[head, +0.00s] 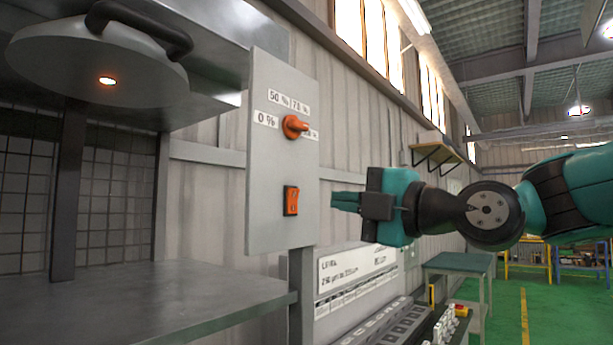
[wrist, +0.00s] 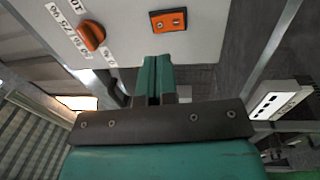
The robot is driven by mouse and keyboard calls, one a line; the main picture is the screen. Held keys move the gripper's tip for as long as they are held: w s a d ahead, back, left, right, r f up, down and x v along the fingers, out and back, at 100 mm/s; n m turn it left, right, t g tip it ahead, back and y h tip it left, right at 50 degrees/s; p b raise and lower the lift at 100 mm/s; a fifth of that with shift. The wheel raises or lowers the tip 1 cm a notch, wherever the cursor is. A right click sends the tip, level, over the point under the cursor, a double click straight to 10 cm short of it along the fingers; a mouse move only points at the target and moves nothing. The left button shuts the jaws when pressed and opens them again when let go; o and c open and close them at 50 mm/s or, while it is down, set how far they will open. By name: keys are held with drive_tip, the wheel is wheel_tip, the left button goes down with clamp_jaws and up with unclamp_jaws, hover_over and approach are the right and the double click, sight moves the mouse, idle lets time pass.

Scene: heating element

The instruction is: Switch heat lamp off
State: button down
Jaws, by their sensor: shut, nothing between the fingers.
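The heat lamp (head: 98,62) is a round grey hood at the upper left of the head view, with a small orange glow (head: 107,80) on its underside. A grey control panel (head: 270,185) stands right of it. It carries an orange rotary knob (head: 294,127) among percent labels and, below, an orange rocker switch (head: 291,201). My gripper (head: 338,202) is shut and empty, just right of the panel at about the rocker's height. In the wrist view, the gripper tips (wrist: 155,62) lie below the rocker (wrist: 169,20), with the knob (wrist: 91,36) to the left. Contact with the panel is not visible.
A metal worktop (head: 150,300) lies under the lamp. A machine with a row of dark keys (head: 385,325) stands below and behind my gripper. A wall shelf (head: 436,150) and a green table (head: 458,264) are further back.

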drive_tip(key=p+x, duration=0.4)
drive_tip(key=x, duration=0.2)
drive_tip(key=shift+w+a+r+p, duration=0.2)
drive_tip(key=shift+a+p, duration=0.05)
drive_tip(key=shift+p, duration=0.1)
drive_tip(key=shift+w+a+f, duration=0.1)
drive_tip(key=shift+w+a, duration=0.05)
drive_tip(key=shift+a, duration=0.1)
drive_tip(key=shift+w+a+f+b, duration=0.1)
drive_tip(key=shift+f+b, duration=0.05)
drive_tip(key=shift+b, duration=0.3)
drive_tip(key=shift+b, duration=0.5)
drive_tip(key=b, duration=0.9)
approach(294, 195)
drive_tip(key=s+d+r, duration=0.3)
drive_tip(key=d, duration=0.2)
drive_tip(key=shift+s, duration=0.35)
